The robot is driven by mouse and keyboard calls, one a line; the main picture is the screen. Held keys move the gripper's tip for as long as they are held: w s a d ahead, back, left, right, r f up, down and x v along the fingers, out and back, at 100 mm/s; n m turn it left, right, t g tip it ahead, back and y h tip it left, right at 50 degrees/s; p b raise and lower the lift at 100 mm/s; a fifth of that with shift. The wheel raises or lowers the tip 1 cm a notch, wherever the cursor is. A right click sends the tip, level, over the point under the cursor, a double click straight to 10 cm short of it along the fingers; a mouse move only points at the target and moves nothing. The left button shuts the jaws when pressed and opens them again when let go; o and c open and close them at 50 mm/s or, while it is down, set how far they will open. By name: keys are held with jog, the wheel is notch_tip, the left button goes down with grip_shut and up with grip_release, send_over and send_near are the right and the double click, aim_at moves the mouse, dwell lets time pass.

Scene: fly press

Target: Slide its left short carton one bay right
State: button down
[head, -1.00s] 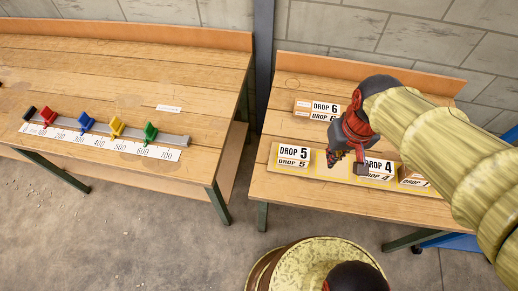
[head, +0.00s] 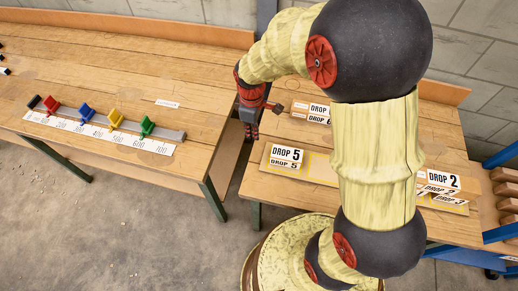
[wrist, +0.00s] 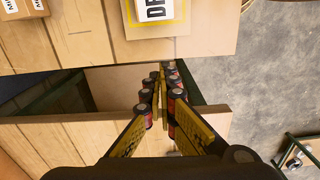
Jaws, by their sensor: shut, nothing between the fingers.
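The white-faced carton marked DROP 5 (head: 286,157) stands at the left end of a tan board with yellow-outlined bays (head: 318,170) on the right bench. Its edge also shows at the top of the wrist view (wrist: 155,9). A carton marked DROP 2 (head: 440,180) stands at the right end, partly behind my arm. My arm hides the middle of the board. My gripper (head: 250,133) is shut and empty, pointing down over the gap between the two benches, left of the DROP 5 carton and apart from it. Its fingers also show in the wrist view (wrist: 164,78).
Cartons marked DROP 6 (head: 318,112) stand behind the board, right of my gripper. The left bench (head: 110,70) carries a numbered rail (head: 110,125) with coloured sliders. A blue-framed rack (head: 500,200) stands at the far right.

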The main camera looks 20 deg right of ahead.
aim_at(291, 158)
jog(key=f+b, duration=0.1)
jog(key=f, duration=0.4)
jog(key=f+b, duration=0.2)
jog(key=f, duration=0.3)
jog(key=shift+s+d+f, duration=0.1)
jog(key=shift+d+f, duration=0.1)
jog(key=shift+f, duration=0.05)
jog(key=shift+s+d+r+b, duration=0.2)
jog(key=shift+s+d+b, duration=0.4)
jog(key=shift+d, duration=0.4)
jog(key=shift+s+d, duration=0.45)
jog(key=shift+d, duration=0.1)
jog(key=shift+s+d+r, duration=0.1)
jog(key=shift+s+d, duration=0.15)
jog(key=shift+d, duration=0.1)
jog(key=s+d+p, duration=0.1)
jog(key=s+d, duration=0.1)
jog(key=d, duration=0.2)
jog(key=s+d+p, duration=0.1)
jog(key=s+d, duration=0.2)
jog(key=d, duration=0.1)
jog(key=s+d+p, duration=0.1)
jog(key=s+d, duration=0.2)
jog(key=d, duration=0.1)
jog(key=shift+s+d+p, duration=0.2)
jog(key=shift+p, duration=0.1)
